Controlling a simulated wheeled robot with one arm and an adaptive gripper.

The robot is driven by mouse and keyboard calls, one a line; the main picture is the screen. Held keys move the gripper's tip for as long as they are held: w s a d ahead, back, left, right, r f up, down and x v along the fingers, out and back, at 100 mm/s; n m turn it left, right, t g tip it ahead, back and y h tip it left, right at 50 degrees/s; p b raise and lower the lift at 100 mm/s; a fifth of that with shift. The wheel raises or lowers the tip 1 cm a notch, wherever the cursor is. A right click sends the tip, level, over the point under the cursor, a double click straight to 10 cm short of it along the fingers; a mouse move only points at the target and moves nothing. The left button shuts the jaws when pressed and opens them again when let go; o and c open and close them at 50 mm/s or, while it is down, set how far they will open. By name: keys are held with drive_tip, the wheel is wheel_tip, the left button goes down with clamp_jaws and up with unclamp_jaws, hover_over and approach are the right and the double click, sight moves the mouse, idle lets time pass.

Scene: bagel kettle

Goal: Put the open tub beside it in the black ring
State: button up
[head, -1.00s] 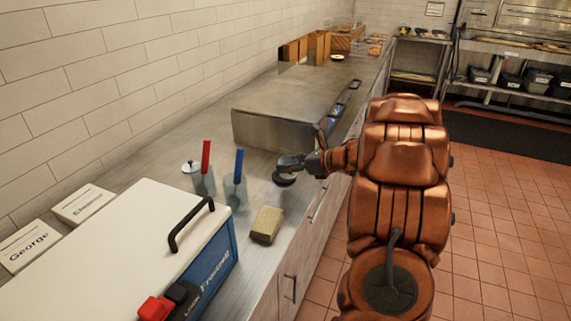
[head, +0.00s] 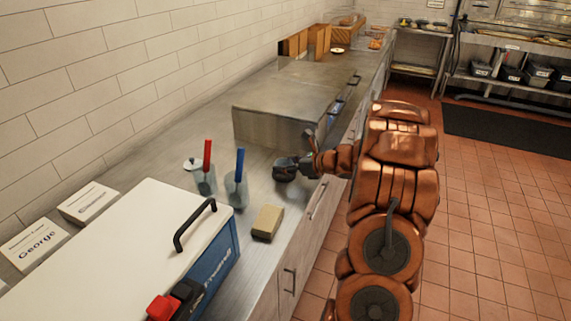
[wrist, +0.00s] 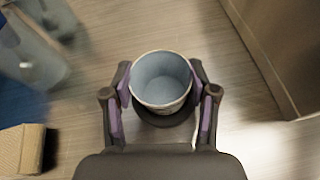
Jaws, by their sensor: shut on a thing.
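The open tub (wrist: 162,80), pale with a light blue inside, is upright between the two fingers of my gripper (wrist: 163,92) in the wrist view. My gripper is shut on its sides, and the tub looks empty. The black ring (wrist: 165,118) shows as a dark curve just beyond the tub's lower edge in the picture. The tub hides most of it, and I cannot tell whether the tub sits inside it or above it. In the head view my gripper (head: 288,169) is low over the counter, and tub and ring merge into a dark shape.
Clear containers with a red handle (head: 207,155) and a blue handle (head: 239,166) stand left of my gripper. A tan block (head: 267,222) lies in front. A steel box (head: 285,122) stands behind. A white-topped blue cooler (head: 140,245) fills the near counter.

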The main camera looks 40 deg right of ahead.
drive_tip(key=shift+f+b, duration=0.2)
drive_tip(key=shift+b, duration=0.2)
drive_tip(key=o, duration=0.8)
drive_tip(key=shift+r, duration=0.15)
drive_tip(key=shift+r+p, duration=0.15)
drive_tip(key=shift+p, duration=0.3)
drive_tip(key=b+v, duration=0.4)
drive_tip(key=v, duration=0.7)
drive_tip(key=shift+s+d+r, duration=0.15)
drive_tip(key=shift+s+r, duration=0.05)
drive_tip(key=shift+s, duration=0.2)
